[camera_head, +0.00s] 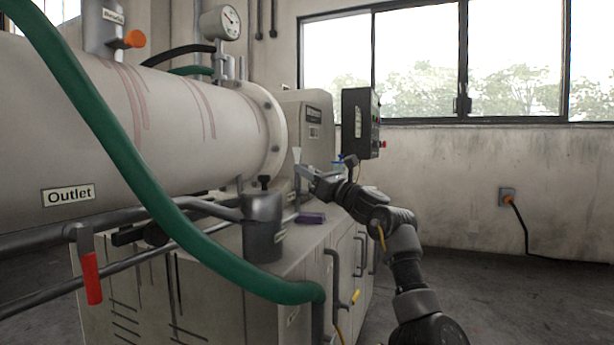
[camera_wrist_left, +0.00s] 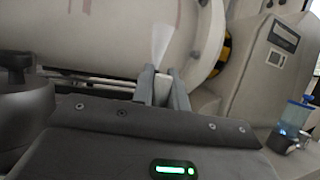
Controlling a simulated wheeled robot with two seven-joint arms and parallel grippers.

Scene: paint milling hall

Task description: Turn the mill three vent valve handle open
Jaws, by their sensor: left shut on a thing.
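My right gripper is not in view.
A green hose (camera_head: 110,130) crosses in front of the cylinder. A grey canister (camera_head: 262,225), a purple block (camera_head: 311,217) and a blue-topped bottle (camera_wrist_left: 293,125) stand on the cabinet. A control box (camera_head: 360,123) is behind.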

